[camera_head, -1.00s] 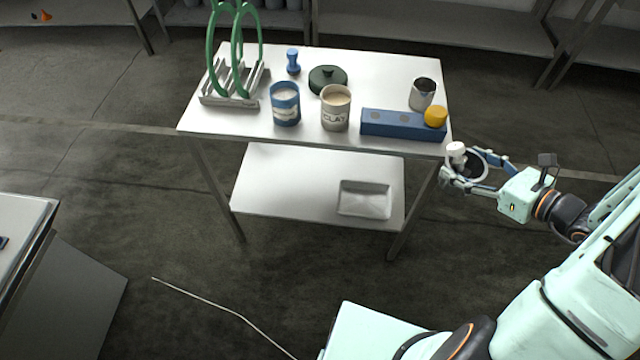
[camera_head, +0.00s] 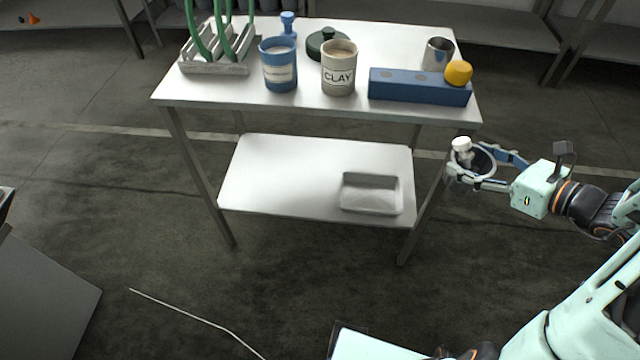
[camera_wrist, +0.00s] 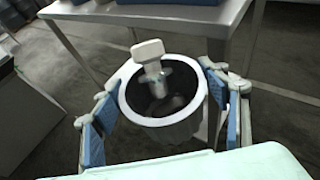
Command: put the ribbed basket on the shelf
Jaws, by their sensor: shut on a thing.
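My gripper (camera_head: 468,168) is shut on a round, white-rimmed container with a dark inside, which I take to be the ribbed basket (camera_wrist: 178,131). Its ribs cannot be made out. In the wrist view, blue finger pads are on both sides of it. The basket is in the air, just right of the table's front right leg. The lower shelf (camera_head: 285,178) is a pale board under the tabletop, left of my gripper. A white rectangular tray (camera_head: 371,207) sits on its right part.
The front right leg (camera_head: 426,213) stands between my gripper and the shelf. The shelf's left and middle are clear.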

